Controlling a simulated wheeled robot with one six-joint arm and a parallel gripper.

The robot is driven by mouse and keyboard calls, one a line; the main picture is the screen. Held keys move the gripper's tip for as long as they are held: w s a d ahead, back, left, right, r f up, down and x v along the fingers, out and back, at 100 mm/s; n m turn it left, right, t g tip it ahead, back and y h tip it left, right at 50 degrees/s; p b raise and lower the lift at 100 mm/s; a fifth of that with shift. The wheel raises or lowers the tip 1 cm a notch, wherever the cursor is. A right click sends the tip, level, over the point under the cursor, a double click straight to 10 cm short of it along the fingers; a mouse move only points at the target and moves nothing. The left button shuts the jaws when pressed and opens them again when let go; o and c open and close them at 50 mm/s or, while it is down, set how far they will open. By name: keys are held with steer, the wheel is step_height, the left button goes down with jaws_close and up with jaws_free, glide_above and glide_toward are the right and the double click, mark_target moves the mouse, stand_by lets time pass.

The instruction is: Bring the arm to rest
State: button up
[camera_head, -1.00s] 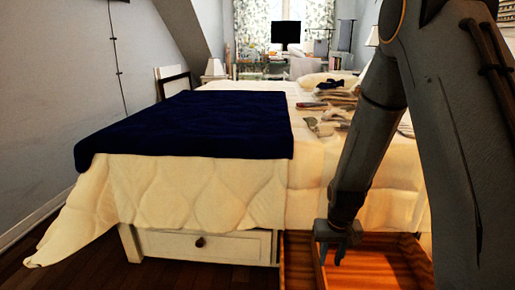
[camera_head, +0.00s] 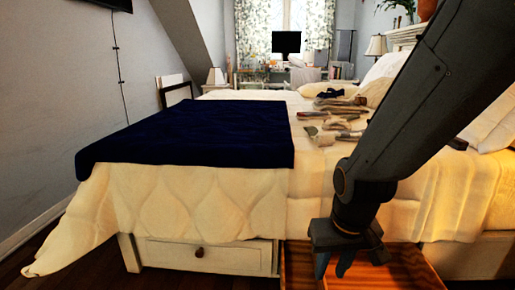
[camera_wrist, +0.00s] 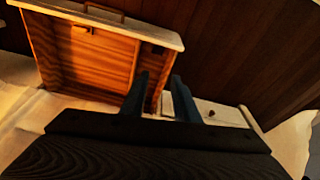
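My gripper (camera_head: 348,264) hangs low at the foot of the bed, pointing down in front of an open wooden drawer (camera_head: 410,272). In the wrist view my gripper (camera_wrist: 160,82) has its two fingers apart with nothing visible between them, so it is open and empty. My arm slants in from the upper right of the head view and bends down at the wrist. The open drawer (camera_wrist: 85,62) lies beyond the fingertips in the wrist view; the part I see looks bare, apart from a small dark patch near one corner.
The bed has a cream quilt (camera_head: 210,200) and a dark blue blanket (camera_head: 195,132). Several small garments (camera_head: 335,112) lie right of the blanket. A shut drawer front (camera_head: 205,256) is at the left under the bed. Dark wooden floor (camera_wrist: 240,50) is clear beside the open drawer.

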steer(key=s+a+r+n+g, duration=0.1)
steer(key=s+a+r+n, duration=0.15)
steer(key=s+a, duration=0.55)
steer(key=s+a+r+n+g, duration=0.1)
steer(key=s+a+n, duration=0.3)
steer(key=a, duration=0.6)
steer(key=d+r+m+p, duration=0.3)
steer(key=d+r+p, duration=0.7)
steer(key=r+p, duration=0.3)
steer(key=s+d+r+m+p, duration=0.1)
steer(key=d+r+m+p, duration=0.3)
steer(key=d+r+p, duration=0.7)
step_height(320, 180, up, 2)
steer(key=p, duration=0.6)
steer(key=shift+s+d+p, duration=0.2)
steer(key=shift+s+p, duration=0.05)
steer(key=shift+p, duration=0.1)
